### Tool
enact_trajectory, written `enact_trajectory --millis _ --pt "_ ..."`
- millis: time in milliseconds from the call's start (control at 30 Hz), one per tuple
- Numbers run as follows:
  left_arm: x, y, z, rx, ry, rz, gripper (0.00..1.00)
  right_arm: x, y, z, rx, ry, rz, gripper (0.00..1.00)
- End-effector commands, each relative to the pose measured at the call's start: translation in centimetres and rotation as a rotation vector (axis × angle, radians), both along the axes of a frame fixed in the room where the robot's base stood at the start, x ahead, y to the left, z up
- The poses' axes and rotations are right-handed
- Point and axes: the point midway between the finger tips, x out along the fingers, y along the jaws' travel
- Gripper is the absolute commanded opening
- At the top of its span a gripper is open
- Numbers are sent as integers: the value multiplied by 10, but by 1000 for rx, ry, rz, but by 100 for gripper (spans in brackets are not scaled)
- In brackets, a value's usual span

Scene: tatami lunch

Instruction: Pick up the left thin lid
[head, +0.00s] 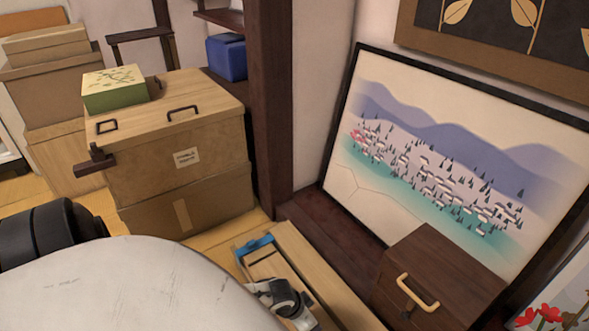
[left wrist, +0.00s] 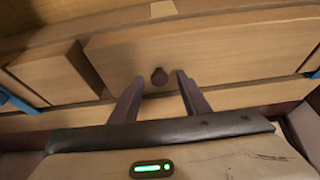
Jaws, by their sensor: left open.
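A long pale wooden box (head: 322,270) lies on the floor at the bottom middle of the head view, with a blue piece (head: 255,245) at its far end. In the left wrist view, a wide thin wooden panel (left wrist: 220,55), which looks like a lid, carries a small dark round knob (left wrist: 159,76). A shorter wooden panel (left wrist: 52,75) is left of it. My left gripper (left wrist: 160,86) is open, its two fingers on either side of the knob, apart from it as far as I can tell. In the head view my arm hides part of the box. My right gripper is not in view.
A dark wooden box (head: 445,270) with a yellow handle stands right of the long box. A framed landscape picture (head: 440,150) leans on the wall behind. Stacked boxes (head: 185,150) with a green box (head: 114,88) on top stand at the left, beside a dark post (head: 268,90).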

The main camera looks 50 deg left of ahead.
Motion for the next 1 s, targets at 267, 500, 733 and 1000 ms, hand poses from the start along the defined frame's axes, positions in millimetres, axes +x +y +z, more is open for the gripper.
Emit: enact_trajectory --millis 267,500,733,1000 --pt "0 0 1 -1 -1 0 4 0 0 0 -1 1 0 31" --pt "0 0 1 0 -2 0 0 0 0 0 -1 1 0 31" --pt "1 0 16 -1 -4 -1 0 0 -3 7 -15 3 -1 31" --pt "1 0 72 0 -3 -1 0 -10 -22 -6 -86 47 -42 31"
